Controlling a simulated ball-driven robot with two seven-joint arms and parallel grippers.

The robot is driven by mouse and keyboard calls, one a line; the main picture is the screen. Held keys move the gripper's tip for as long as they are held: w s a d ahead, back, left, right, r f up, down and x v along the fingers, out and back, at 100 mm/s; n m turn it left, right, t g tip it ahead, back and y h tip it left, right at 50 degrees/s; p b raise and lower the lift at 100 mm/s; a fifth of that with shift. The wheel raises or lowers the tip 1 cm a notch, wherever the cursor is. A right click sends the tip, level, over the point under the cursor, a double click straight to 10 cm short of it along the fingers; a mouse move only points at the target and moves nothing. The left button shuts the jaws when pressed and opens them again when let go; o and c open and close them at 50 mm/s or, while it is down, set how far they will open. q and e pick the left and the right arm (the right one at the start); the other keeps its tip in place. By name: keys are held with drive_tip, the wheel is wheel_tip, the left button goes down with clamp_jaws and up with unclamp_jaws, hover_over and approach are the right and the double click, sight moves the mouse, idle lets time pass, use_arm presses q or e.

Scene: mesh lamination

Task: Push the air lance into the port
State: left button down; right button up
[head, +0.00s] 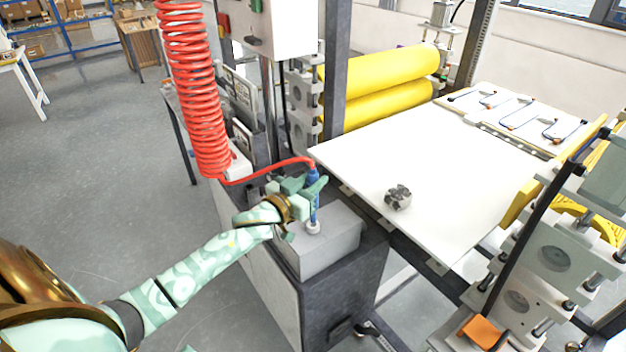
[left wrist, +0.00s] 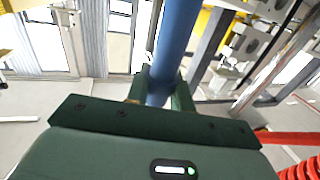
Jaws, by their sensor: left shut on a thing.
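The air lance (head: 313,174) is a blue upright tool with a red hose at its top. My left gripper (head: 312,190) is shut on it. In the left wrist view the blue lance (left wrist: 176,45) stands between the fingers of my left gripper (left wrist: 160,92). The lance's lower end is at a round pale port (head: 313,227) on top of a grey box (head: 335,243). I cannot tell how deep the tip sits in the port. My right gripper is not in view.
A coiled red hose (head: 195,90) hangs left of the lance. A white table (head: 450,165) with a small grey knob-like part (head: 398,197) lies right of the box. Yellow rollers (head: 385,72) are behind it. Open floor (head: 90,130) is at the left.

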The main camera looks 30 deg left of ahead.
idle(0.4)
use_arm(q)
drive_tip(key=shift+p, duration=0.3)
idle(0.5)
drive_tip(key=shift+p, duration=0.3)
drive_tip(key=shift+f+b, duration=2.05)
drive_tip(key=shift+f, duration=1.1)
drive_tip(key=c, duration=1.1)
unclamp_jaws()
